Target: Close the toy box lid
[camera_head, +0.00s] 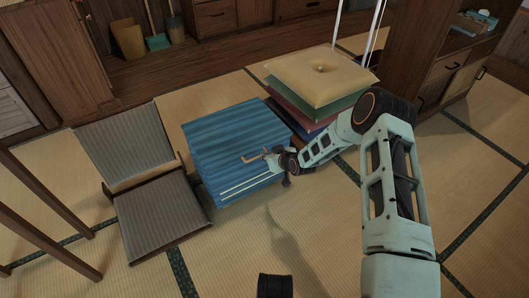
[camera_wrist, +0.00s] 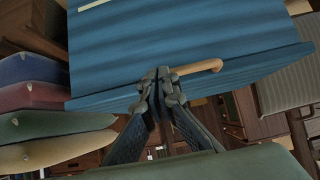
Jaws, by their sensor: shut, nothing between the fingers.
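The toy box lid (camera_head: 225,140) is a broad blue panel in the middle of the head view, with pale stripes near its front edge. A small light-wood handle (camera_head: 250,158) sits on it. In the wrist view the blue panel (camera_wrist: 190,40) fills the top, and the wooden handle (camera_wrist: 203,67) lies near its edge. My gripper (camera_head: 286,182) is at the panel's right front corner. In the wrist view its shut, empty fingertips (camera_wrist: 165,76) overlap the panel's edge beside the handle; contact is unclear. I cannot tell whether there is a gap under the lid.
A stack of cushions (camera_head: 320,80) stands right behind the box, close to my arm. A grey legless chair (camera_head: 160,217) is at its left. Wooden cabinets line the back and right. Tatami floor in front is clear.

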